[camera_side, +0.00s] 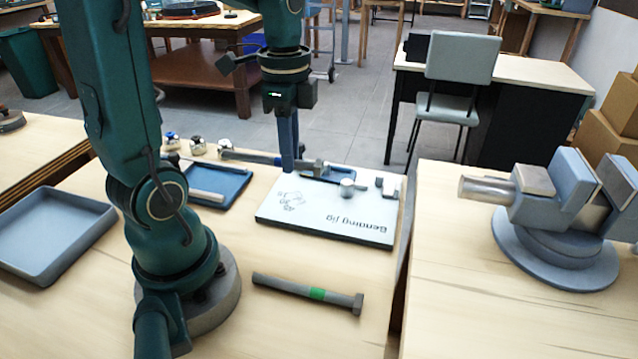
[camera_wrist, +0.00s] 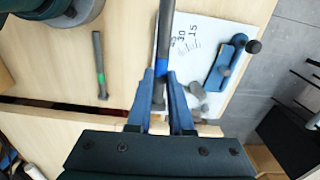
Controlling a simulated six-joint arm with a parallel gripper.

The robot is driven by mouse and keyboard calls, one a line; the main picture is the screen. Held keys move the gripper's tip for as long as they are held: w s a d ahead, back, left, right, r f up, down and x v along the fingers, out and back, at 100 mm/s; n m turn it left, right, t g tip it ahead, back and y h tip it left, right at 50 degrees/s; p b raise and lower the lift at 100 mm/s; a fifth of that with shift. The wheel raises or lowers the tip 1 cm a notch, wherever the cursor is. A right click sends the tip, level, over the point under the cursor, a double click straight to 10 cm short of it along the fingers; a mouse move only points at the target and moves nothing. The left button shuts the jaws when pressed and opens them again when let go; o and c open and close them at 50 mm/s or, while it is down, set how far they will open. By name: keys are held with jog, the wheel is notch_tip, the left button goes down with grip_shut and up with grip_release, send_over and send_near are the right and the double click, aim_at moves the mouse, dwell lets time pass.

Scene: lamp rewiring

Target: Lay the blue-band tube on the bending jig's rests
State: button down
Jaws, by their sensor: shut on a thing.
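My gripper (camera_side: 289,168) points down over the back edge of the bending jig (camera_side: 330,220), a white board with printed lettering. It is shut on the blue-band tube (camera_side: 250,156), a grey tube held roughly level, whose thicker end is near the jig's small fittings. In the wrist view, my fingertips (camera_wrist: 161,76) close around the tube (camera_wrist: 164,30) at its blue band. The jig (camera_wrist: 205,40) also shows there, with a blue lever (camera_wrist: 226,62) and grey rests (camera_wrist: 197,92) to the right of the tube. I cannot tell whether the tube touches the rests.
A green-band tube (camera_side: 285,287) lies on the bench in front of the jig. A blue tray (camera_side: 232,192) with a grey tube stands left of the jig. A larger empty tray (camera_side: 50,235) is at far left, and a vise (camera_side: 555,235) at right. Bare bench surrounds the green-band tube.

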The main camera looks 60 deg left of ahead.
jog(key=w+a+r, duration=0.2)
jog(key=w+r, duration=0.2)
jog(key=w, duration=0.5)
send_over(366, 185)
jog(key=shift+f, duration=2.35)
jog(key=shift+a+f, duration=0.1)
jog(key=shift+f, duration=4.35)
jog(key=shift+f, duration=0.3)
jog(key=c, duration=0.7)
grip_release()
jog(key=shift+c, duration=0.2)
jog(key=shift+r, duration=0.1)
jog(key=shift+r, duration=2.45)
